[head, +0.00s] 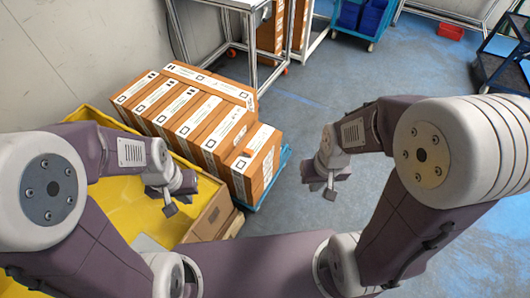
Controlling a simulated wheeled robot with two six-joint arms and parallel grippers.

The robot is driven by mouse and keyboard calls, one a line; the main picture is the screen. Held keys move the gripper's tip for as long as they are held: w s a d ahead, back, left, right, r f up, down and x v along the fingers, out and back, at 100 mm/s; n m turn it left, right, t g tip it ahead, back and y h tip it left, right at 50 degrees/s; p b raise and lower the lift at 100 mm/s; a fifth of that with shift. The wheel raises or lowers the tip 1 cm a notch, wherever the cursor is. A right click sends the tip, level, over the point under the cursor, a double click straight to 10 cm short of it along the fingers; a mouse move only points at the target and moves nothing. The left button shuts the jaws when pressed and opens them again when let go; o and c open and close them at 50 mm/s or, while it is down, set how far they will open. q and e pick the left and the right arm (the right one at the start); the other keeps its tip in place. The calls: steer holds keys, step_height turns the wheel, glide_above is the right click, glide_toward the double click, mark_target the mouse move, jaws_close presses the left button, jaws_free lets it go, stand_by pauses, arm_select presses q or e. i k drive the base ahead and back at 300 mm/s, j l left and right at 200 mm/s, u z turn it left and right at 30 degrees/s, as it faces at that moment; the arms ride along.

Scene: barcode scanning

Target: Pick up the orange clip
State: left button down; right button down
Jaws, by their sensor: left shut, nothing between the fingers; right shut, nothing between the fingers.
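I cannot make out an orange clip in the head view. My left gripper (171,207) is shut and empty, above the front right part of a yellow bin (128,212). My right gripper (330,192) is shut and empty, over the open blue floor to the right of the boxes. Orange-brown cardboard boxes (195,112) with white labels stand in a row beyond my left gripper. Both grippers are apart from the boxes. My arms hide part of the yellow bin.
The boxes rest on a blue base (277,178). An open cardboard box (208,215) stands at the bin's right side. Metal frames (250,50) stand behind. A blue cart (355,28), a red bin (450,31) and a dark trolley (505,70) are further back. The middle floor (315,95) is clear.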

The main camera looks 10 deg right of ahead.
mark_target(251, 152)
steer(key=i+l+u, duration=0.25)
steer(key=u, duration=0.15)
steer(key=i+l+u, duration=0.35)
steer(key=l+u, duration=0.4)
steer(key=i+j, duration=0.05)
